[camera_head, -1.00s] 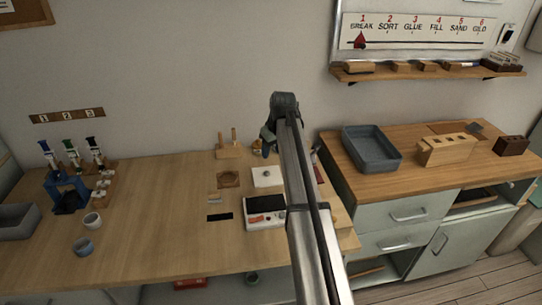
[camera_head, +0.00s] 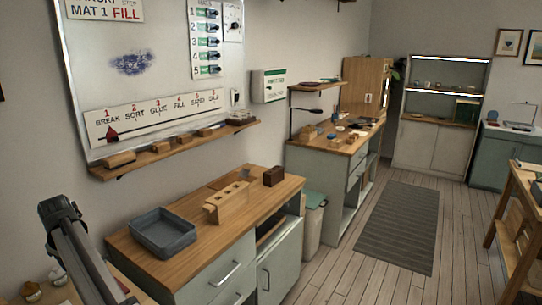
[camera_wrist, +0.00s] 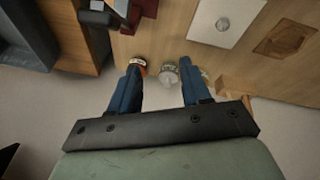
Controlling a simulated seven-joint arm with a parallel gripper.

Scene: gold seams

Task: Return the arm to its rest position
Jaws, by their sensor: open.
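My gripper (camera_wrist: 161,68) shows in the wrist view as two blue fingers spread apart with a gap between them. It is open and holds nothing. Small jars show by the fingertips: one with an orange and white rim (camera_wrist: 138,61) by the left finger and a greyish one (camera_wrist: 168,76) between the fingers. Whether the fingers touch them, I cannot tell. A wooden worktop (camera_wrist: 222,62) lies beyond. In the head view my arm stands raised at the lower left, and the gripper is out of sight there.
In the head view, a grey tray (camera_head: 163,236) and a slotted wooden block (camera_head: 227,203) stand on a cabinet right of my arm. In the wrist view, a white square plate (camera_wrist: 226,20) and a grey bin (camera_wrist: 22,45) show. Floor (camera_head: 345,270) right of the cabinet is clear.

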